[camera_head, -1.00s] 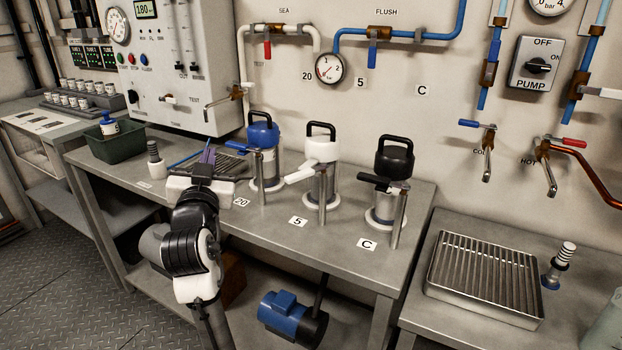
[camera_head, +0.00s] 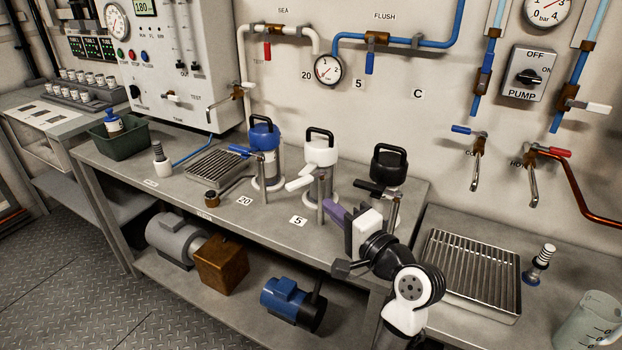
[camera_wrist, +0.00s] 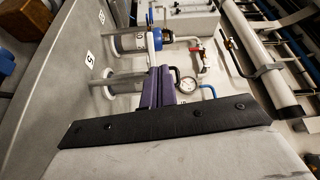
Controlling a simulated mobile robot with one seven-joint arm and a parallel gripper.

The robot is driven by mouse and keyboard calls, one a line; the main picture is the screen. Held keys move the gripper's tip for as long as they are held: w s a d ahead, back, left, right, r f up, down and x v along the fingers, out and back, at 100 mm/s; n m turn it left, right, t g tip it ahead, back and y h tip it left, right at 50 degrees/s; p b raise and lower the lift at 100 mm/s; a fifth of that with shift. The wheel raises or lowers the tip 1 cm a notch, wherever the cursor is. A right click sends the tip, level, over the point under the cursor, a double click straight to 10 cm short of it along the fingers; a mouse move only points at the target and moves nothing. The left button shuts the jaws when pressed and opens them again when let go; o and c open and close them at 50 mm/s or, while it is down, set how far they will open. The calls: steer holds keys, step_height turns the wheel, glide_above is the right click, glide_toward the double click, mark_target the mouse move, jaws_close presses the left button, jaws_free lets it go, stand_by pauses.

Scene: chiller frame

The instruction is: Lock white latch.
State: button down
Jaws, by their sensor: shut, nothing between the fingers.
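The white latch (camera_head: 299,183) is a short white lever at the top of a post beside the middle canister. It points to the left and front of that post. The canister has a white cap with a black handle (camera_head: 320,147). My gripper (camera_head: 335,214) has purple fingers, shut and empty, in front of and to the right of the white latch, apart from it in the picture. The fingers (camera_wrist: 158,86) also show in the wrist view.
A blue-capped canister with a blue latch (camera_head: 239,150) stands to the left. A black-capped canister with a black latch (camera_head: 370,187) stands to the right, close behind my gripper. A drain grate (camera_head: 217,170) lies on the bench's left. The bench front near the 5 label (camera_head: 298,221) is clear.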

mark_target(302, 186)
steer(key=s+d+f+m, duration=0.1)
steer(key=s+d, duration=0.2)
steer(key=d, duration=0.1)
steer(key=shift+g, duration=0.3)
steer(key=p+x, duration=0.3)
steer(key=x, duration=1)
steer(key=shift+w+a+p, duration=0.25)
steer(key=shift+w+p, duration=0.05)
steer(key=shift+p, duration=0.1)
steer(key=shift+a+f, duration=0.1)
